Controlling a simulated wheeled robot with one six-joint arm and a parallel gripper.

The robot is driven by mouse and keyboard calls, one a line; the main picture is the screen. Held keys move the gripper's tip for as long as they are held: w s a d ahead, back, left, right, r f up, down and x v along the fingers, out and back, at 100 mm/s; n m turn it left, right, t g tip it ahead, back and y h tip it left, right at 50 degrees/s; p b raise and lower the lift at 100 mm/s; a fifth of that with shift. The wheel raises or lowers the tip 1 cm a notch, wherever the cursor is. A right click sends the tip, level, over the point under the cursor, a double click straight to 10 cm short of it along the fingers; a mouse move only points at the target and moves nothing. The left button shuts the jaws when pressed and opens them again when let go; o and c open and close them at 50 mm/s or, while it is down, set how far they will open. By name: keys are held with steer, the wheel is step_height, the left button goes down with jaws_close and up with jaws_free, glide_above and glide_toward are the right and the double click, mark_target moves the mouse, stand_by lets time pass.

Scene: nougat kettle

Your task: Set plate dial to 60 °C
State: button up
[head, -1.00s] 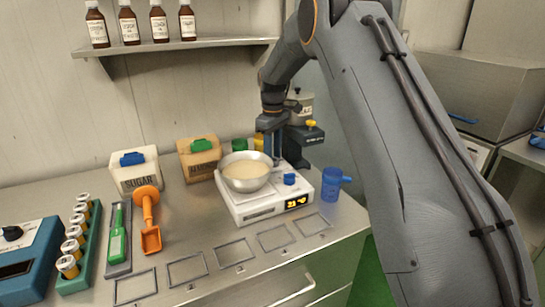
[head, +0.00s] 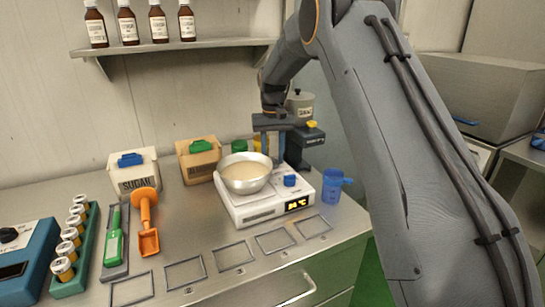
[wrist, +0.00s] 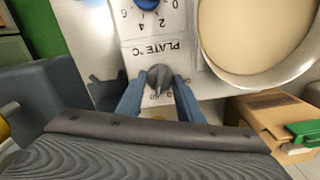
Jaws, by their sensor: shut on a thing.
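The hot plate (head: 262,211) is a white box with a steel bowl of pale liquid (head: 246,174) on top and a lit display (head: 298,204) at its front, its small digits hard to read. The plate dial (wrist: 159,76) is a dark grey knob beside the printed "PLATE °C", upside down in the wrist view. My gripper (wrist: 157,92) points down with its blue fingers shut on the dial. In the head view my gripper (head: 272,149) is behind the bowl, and the dial is hidden there. Most of the dial's scale is hidden by my fingers.
A blue knob (wrist: 149,4) with numbers is on the same panel. The bowl (wrist: 258,35) stands close beside my fingers. Empty frames lie along the front edge.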

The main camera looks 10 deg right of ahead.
mark_target(273, 158)
steer(key=shift+r+m, duration=0.15)
steer(key=shift+m, duration=0.45)
steer(key=o, duration=1.1)
steer(key=shift+c, duration=0.2)
step_height(273, 158, up, 8)
steer(key=shift+f+b, duration=0.15)
steer(key=shift+b, duration=1)
